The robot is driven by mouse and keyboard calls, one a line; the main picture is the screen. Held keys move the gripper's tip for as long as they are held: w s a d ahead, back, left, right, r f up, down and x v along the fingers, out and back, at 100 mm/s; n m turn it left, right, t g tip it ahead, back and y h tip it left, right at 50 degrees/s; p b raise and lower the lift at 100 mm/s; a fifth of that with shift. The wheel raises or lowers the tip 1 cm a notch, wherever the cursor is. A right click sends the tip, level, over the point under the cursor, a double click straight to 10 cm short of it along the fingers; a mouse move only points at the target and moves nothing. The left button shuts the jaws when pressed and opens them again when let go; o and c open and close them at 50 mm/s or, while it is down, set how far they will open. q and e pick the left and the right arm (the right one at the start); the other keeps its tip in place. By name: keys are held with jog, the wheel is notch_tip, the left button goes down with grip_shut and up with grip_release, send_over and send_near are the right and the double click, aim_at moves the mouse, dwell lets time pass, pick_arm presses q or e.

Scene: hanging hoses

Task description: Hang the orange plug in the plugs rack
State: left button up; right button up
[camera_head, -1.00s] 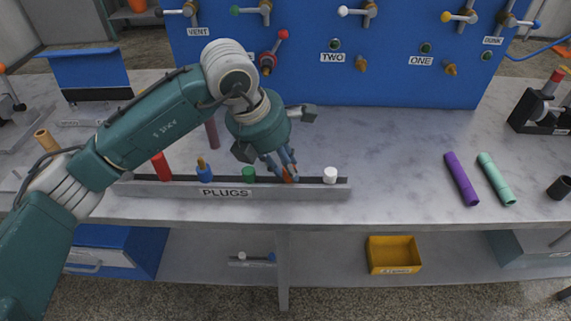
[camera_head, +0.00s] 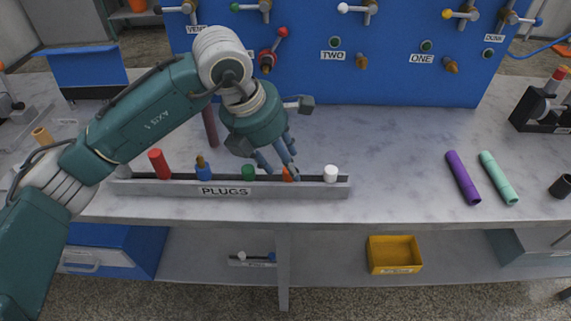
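The grey plugs rack (camera_head: 290,190), labelled PLUGS, stands along the front of the bench. The orange plug (camera_head: 287,174) sits upright in its slot, between the green plug (camera_head: 248,172) and the white plug (camera_head: 330,173), partly hidden by a finger. My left gripper (camera_head: 281,174) is right over it from above. Its fingers are spread, one left of the orange plug and others at its right side, so it looks open. Whether a finger still touches the plug is hard to tell. My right gripper is not in view.
A red plug (camera_head: 158,163) and a blue plug (camera_head: 203,168) also stand in the rack. A purple hose piece (camera_head: 462,178) and a mint one (camera_head: 497,178) lie at the right. The blue valve panel (camera_head: 410,85) rises behind. The bench between rack and panel is mostly clear.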

pick_arm(q)
jog(key=v, duration=0.6)
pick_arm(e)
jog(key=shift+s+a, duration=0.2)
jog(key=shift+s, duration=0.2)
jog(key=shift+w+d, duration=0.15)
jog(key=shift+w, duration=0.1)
